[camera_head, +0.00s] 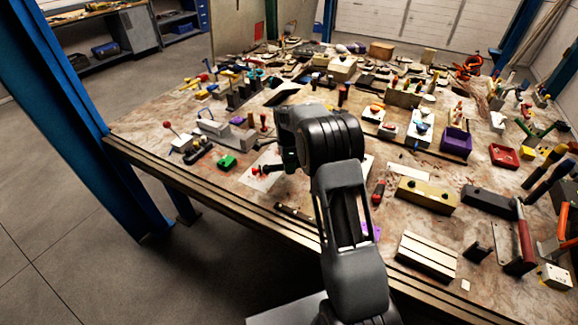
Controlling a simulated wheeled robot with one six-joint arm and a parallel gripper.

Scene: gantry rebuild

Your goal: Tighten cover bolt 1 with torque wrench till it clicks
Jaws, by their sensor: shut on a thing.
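My arm reaches over the near part of the workbench, and my gripper (287,163) points down near its front edge, mostly hidden behind my own wrist. It is shut on a dark, rod-like tool, which looks like the torque wrench (268,170). The tool sticks out to the left, with a red end over a pale plate (258,181). Whether the tool touches anything is too small to tell. I cannot pick out cover bolt 1, and my arm hides the area behind the gripper.
The workbench (175,165) is crowded with tools and parts. A green block (227,162) lies left of the gripper. A red-handled tool (378,191), a brass-coloured block (427,195) and a slotted grey block (428,256) lie to the right. A blue post (95,125) stands at the left corner.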

